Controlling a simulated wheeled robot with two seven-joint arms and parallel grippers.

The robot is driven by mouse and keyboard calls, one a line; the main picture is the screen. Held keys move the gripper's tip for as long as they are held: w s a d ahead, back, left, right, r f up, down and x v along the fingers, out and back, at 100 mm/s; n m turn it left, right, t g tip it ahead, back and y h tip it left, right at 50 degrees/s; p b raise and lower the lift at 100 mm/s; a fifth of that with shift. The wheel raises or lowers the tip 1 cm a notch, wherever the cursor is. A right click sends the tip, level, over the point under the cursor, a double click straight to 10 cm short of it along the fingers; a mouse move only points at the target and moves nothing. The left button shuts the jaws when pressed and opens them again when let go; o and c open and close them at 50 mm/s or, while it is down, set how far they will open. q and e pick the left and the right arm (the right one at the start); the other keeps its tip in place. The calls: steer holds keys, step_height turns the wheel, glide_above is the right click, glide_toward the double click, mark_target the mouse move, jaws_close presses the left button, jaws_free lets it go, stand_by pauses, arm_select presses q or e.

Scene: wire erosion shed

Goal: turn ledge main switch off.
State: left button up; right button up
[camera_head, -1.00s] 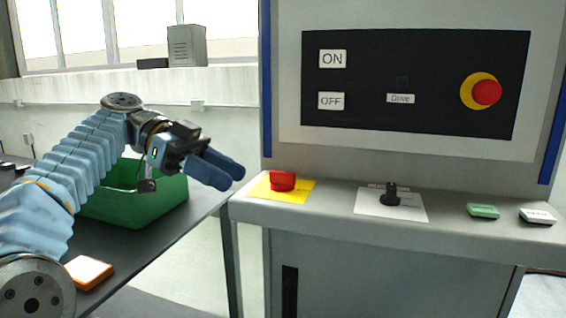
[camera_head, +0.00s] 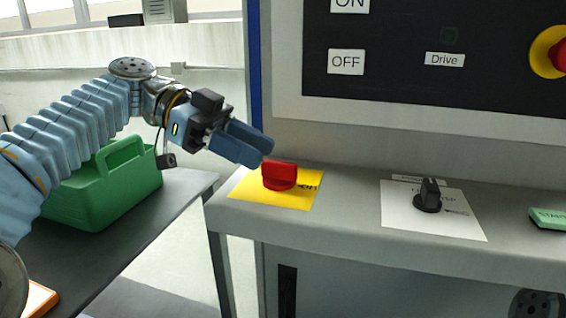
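The ledge main switch is a red rotary knob (camera_head: 280,176) on a yellow plate (camera_head: 247,188) at the left end of the grey ledge (camera_head: 350,231). Its grip bar lies roughly left to right in the picture, and the plate lettering to its right is partly hidden. My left gripper (camera_head: 268,152) is just above and to the left of the knob. Its two blue fingers point toward the knob and lie close together; the gap between them is hard to judge, and nothing shows between them. My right gripper is not in view.
A black selector knob (camera_head: 430,196) on a white plate (camera_head: 458,222) and a green button (camera_head: 548,218) stand further right on the ledge. The panel (camera_head: 400,88) rises behind. A green carrier (camera_head: 105,190) stands on the dark table (camera_head: 150,235) at left.

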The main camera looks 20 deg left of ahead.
mark_target(277, 162)
arm_select(q)
steer(key=x, duration=0.5)
steer(key=shift+d, duration=0.3)
jaws_close()
